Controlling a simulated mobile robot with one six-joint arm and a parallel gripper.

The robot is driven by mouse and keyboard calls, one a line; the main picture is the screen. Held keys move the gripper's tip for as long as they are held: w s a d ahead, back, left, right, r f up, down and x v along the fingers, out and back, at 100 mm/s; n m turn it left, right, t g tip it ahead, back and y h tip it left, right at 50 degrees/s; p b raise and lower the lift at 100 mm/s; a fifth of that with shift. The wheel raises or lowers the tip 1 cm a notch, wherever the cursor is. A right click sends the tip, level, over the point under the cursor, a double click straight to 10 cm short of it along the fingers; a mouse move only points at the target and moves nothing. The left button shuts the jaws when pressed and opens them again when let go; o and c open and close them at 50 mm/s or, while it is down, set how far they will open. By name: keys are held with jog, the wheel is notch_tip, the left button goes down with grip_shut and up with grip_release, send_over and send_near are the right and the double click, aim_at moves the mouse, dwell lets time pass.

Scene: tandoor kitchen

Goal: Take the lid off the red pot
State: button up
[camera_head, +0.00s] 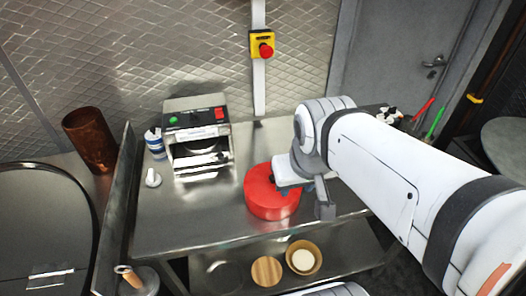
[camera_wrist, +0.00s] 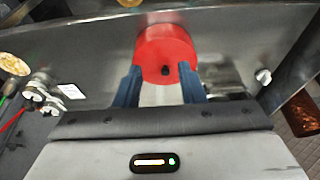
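The red pot (camera_head: 270,200) stands on the steel table, left of my arm's end. In the wrist view its round red lid (camera_wrist: 166,42) faces the camera, with a small black knob (camera_wrist: 165,70) near the edge closest to my gripper. The lid sits on the pot; the seam between them cannot be made out. My gripper (camera_wrist: 161,75) is open, its two blue fingers apart. The knob shows between the fingertips, and I cannot tell the remaining height gap. In the head view the wrist partly hides the pot's right side and my gripper.
A steel machine (camera_head: 197,135) with green and red buttons stands behind and left, beside a blue-and-white cup (camera_head: 155,143). A white knobbed item (camera_head: 152,178) lies on the table. A copper vessel (camera_head: 91,140) is far left. The table front left of the pot is clear.

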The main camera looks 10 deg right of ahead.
jog(key=shift+o, duration=1)
jog(key=shift+w+a+f, duration=0.1)
jog(key=shift+w+a, duration=0.05)
jog(key=shift+w, duration=0.1)
jog(key=n+g+b, duration=0.3)
jog(key=n+b, duration=0.5)
jog(key=b, duration=0.1)
send_near(259, 185)
jog(key=d, duration=0.1)
jog(key=d+r, duration=0.2)
jog(key=d, duration=0.1)
jog(key=shift+w, duration=0.2)
jog(key=shift+w+f+n, duration=0.2)
jog(key=shift+w+n, duration=0.05)
jog(key=shift+n, duration=0.05)
jog(key=f, duration=0.7)
jog(key=shift+s+f, duration=0.25)
jog(key=shift+c, duration=0.3)
grip_shut()
